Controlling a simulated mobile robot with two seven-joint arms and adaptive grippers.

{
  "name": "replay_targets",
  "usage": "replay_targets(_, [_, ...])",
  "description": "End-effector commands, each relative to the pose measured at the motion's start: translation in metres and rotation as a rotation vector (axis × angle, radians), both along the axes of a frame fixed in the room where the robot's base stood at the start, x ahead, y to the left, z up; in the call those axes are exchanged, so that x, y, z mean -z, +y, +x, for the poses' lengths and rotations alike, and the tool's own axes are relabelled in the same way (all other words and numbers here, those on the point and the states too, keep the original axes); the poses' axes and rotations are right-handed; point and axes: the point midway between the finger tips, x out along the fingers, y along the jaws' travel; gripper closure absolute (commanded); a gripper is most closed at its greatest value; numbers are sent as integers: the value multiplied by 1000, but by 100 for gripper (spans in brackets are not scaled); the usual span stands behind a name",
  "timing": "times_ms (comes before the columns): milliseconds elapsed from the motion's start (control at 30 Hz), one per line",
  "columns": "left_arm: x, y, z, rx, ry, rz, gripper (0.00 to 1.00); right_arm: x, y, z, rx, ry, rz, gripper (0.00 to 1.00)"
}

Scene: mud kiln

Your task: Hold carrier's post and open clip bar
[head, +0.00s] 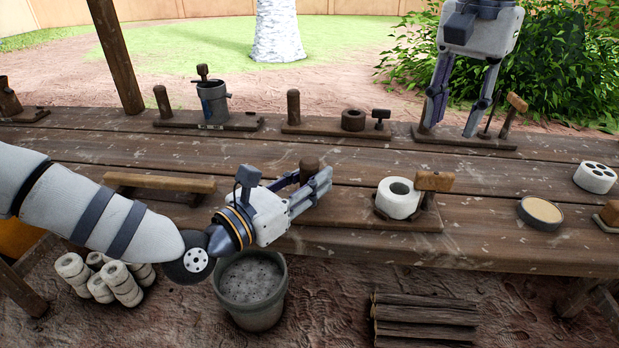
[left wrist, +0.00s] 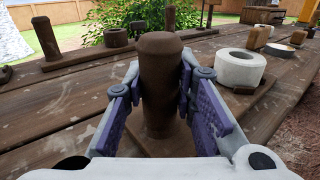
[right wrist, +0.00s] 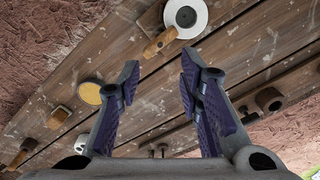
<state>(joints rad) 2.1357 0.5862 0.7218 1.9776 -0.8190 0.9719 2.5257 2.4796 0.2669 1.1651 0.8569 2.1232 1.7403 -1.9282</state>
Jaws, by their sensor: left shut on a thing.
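My left gripper (head: 311,185) is shut on the brown upright post (head: 309,165) at the front of the table. In the left wrist view the post (left wrist: 160,75) stands upright between the fingers. A white ring (head: 398,188) sits to the right of it, with the wooden clip bar (head: 434,181) at the ring's right. The clip bar also shows in the right wrist view (right wrist: 159,43). My right gripper (head: 453,128) is open and empty. It is further back and right of the clip bar, pointing down over the table.
Carriers with posts stand along the back, one holding a dark ring (head: 353,120), one a grey can (head: 214,102). A round tan dish (head: 540,212) and a white holed block (head: 595,177) lie right. A bucket (head: 252,288) stands below the front edge.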

Motion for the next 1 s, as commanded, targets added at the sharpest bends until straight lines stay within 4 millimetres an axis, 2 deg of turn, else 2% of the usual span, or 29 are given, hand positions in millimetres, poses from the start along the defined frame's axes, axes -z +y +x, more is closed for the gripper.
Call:
replay_targets(200, [0,0,0,0,0,0,100,0,0,0,0,0,0,67])
replay_targets(267, [0,0,0,0,0,0,100,0,0,0,0,0,0,55])
replay_targets(367, [0,0,0,0,0,0,100,0,0,0,0,0,0,33])
replay_targets(400, [0,0,0,0,0,0,100,0,0,0,2,0,0,28])
replay_targets(467, [0,0,0,0,0,0,100,0,0,0,31,0,0,28])
replay_targets(533, [0,0,0,0,0,0,100,-1,0,0,133,0,0,28])
replay_targets(667, [0,0,0,0,0,0,100,-4,0,0,533,-1,0,28])
replay_targets(1000, [0,0,0,0,0,0,100,-12,0,0,1826,-1,0,28])
